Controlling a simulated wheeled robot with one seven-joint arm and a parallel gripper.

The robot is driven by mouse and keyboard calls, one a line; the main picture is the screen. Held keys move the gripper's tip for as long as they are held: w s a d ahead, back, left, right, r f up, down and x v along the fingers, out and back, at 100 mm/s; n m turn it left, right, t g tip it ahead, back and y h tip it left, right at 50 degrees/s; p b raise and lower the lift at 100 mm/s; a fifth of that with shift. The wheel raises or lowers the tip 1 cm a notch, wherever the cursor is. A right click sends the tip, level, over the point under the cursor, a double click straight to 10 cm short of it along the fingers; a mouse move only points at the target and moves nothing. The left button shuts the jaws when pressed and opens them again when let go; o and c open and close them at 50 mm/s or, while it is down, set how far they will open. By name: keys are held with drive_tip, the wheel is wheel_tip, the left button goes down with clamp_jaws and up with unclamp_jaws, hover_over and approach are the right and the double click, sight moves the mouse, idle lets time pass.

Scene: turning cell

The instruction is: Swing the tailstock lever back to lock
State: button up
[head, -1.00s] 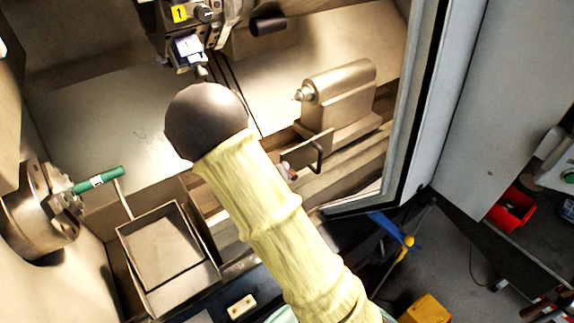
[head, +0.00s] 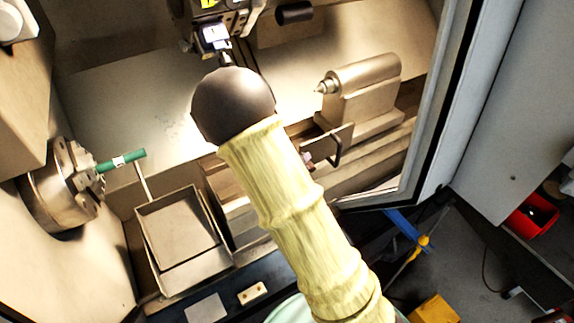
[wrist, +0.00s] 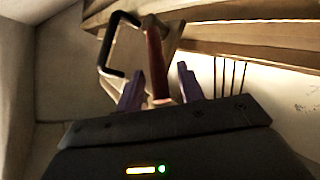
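The tailstock (head: 362,92) is a tan metal block with a pointed centre facing left, in the right half of the head view. Below it is a plate with a black bent handle (head: 338,152); this handle also shows at upper left in the wrist view (wrist: 113,40). A reddish-brown lever (wrist: 155,58) stands roughly upright in the wrist view. My gripper (wrist: 158,82) has its two purple fingers apart, one on each side of the lever's lower part. A gap shows at the right finger; contact at the left is unclear.
A chuck (head: 62,190) holding a green bar (head: 120,160) is at left. An open tray (head: 180,232) stands below it. The tool turret (head: 215,30) hangs at the top. The machine door's edge (head: 432,110) bounds the right side.

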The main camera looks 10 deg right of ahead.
drive_tip(key=p+v, duration=0.1)
drive_tip(key=v, duration=1.6)
drive_tip(key=shift+s, duration=0.2)
drive_tip(key=shift+w, duration=0.1)
drive_tip(key=c, duration=0.5)
drive_tip(key=shift+w+f+y, duration=0.1)
drive_tip(key=shift+w+y, duration=0.15)
drive_tip(key=shift+y, duration=0.15)
clamp_jaws()
drive_tip(key=s+d+g+y, duration=0.7)
drive_tip(key=s+d, duration=0.3)
drive_tip(key=shift+n, duration=0.3)
